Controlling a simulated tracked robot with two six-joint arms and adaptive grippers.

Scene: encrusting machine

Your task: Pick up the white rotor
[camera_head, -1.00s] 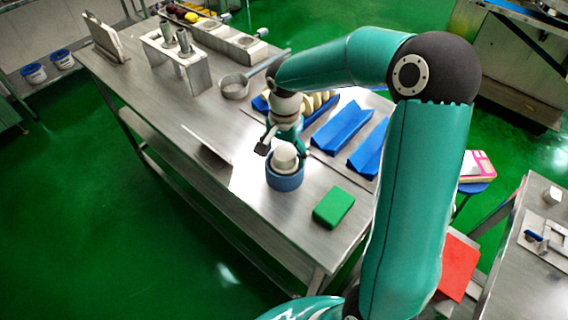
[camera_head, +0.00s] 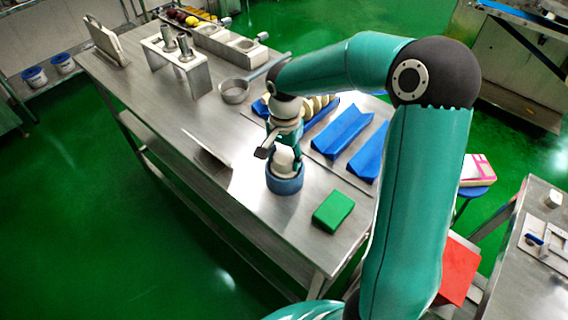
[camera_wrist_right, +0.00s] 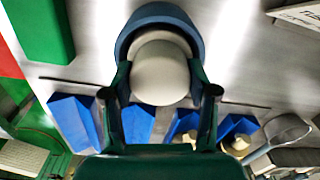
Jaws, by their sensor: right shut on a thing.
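The white rotor (camera_head: 284,162) stands in a round blue holder (camera_head: 285,184) on the steel table. In the right wrist view the rotor (camera_wrist_right: 160,75) is a pale rounded body, with the blue holder (camera_wrist_right: 158,14) around its far side. My right gripper (camera_head: 282,153) is at the rotor's upper part, and its fingers (camera_wrist_right: 160,84) lie on both sides of it, shut on it. The rotor's lower part is hidden inside the holder. My left gripper is in neither view.
A green block (camera_head: 333,211) lies to the right of the holder. Blue angled trays (camera_head: 342,132) lie behind it. A small pan (camera_head: 235,90) and a metal stand (camera_head: 177,62) are farther back. The table's front left is mostly bare, with a thin plate (camera_head: 206,148) there.

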